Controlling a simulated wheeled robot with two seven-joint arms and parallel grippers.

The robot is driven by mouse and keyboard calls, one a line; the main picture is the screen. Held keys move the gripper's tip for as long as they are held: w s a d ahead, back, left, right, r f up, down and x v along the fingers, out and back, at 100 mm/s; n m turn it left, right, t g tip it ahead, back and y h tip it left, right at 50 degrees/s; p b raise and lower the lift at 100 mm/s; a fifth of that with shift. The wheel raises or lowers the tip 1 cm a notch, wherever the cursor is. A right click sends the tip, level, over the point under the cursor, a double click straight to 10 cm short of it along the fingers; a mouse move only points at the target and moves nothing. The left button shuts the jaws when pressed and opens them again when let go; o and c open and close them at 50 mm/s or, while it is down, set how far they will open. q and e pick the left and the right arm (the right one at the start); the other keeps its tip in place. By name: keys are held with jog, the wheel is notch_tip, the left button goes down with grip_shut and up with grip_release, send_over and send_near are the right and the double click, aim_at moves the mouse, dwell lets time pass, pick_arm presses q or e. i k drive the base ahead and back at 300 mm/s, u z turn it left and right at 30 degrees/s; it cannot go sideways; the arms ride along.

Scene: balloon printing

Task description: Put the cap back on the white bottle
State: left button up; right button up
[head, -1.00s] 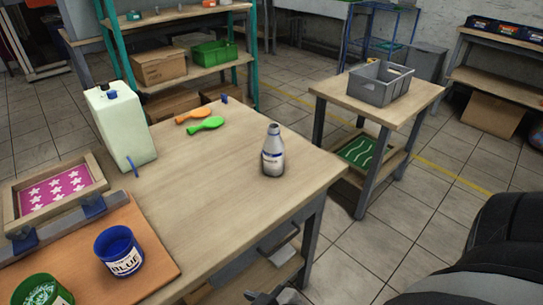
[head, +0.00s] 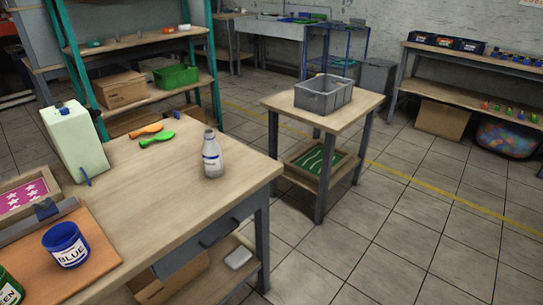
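The white bottle (head: 212,160) stands upright on the wooden worktable (head: 170,205), near its right side. It has a blue-marked label and a narrow greyish neck; whether the neck is open is too small to tell. No loose cap can be made out for certain. A small blue piece (head: 185,111) sits at the table's back edge, but I cannot tell what it is. Neither of my grippers is in view.
A blue paint pot (head: 65,245) stands on the orange board at left. A side table with a grey crate (head: 323,95) stands to the right, across a gap. Open tiled floor lies at the right front.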

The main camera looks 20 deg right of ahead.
aim_at(212, 157)
jog(key=z, duration=1.8)
jog(key=k, duration=1)
jog(key=u, duration=1.15)
jog(key=i, duration=1)
